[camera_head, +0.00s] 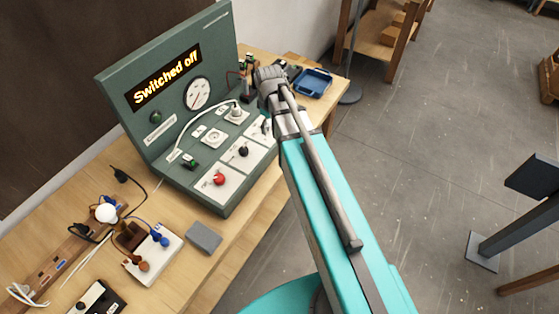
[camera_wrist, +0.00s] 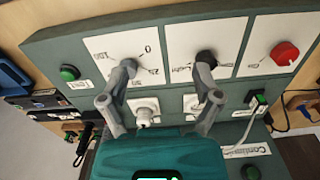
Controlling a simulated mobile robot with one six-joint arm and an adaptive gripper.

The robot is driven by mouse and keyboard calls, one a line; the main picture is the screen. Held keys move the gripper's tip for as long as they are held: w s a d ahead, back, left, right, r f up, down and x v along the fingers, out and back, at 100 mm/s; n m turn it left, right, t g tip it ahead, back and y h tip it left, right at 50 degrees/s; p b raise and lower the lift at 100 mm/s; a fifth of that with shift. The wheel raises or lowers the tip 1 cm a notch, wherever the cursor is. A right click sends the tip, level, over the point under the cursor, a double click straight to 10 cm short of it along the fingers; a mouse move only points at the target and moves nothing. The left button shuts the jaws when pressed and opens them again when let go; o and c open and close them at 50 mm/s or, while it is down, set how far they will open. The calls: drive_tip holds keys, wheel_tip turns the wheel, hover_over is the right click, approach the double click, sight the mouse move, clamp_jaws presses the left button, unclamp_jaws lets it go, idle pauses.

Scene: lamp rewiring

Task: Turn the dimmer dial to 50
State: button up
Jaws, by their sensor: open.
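The dimmer panel (camera_wrist: 103,48) is the left white plate in the wrist view, with a scale where I read 0 and 25. Its dial is mostly hidden behind my left finger, so I cannot read its setting. My gripper (camera_wrist: 165,72) is open and empty, its fingers spread wide. The left fingertip is over the dimmer panel; the right one is by the black knob (camera_wrist: 207,57) of the middle plate. I cannot tell whether either touches. In the head view my arm reaches the console's (camera_head: 113,88) right side and partly hides the dimmer plate.
A red knob (camera_wrist: 284,53) is on the right plate. A green button (camera_wrist: 69,73) and white sockets (camera_wrist: 145,108) sit near the fingers. The display (camera_head: 167,78) reads "Switched off". A blue tray (camera_head: 313,82) and a lamp base with wires (camera_head: 153,250) stand on the wooden table.

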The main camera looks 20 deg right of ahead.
drive_tip(key=s+f+m+b, duration=0.4)
drive_tip(key=s+m, duration=0.3)
drive_tip(key=s, duration=0.3)
drive_tip(key=shift+s+f, duration=0.3)
drive_tip(key=shift+s, duration=0.05)
drive_tip(key=shift+a, duration=0.1)
idle(2.1)
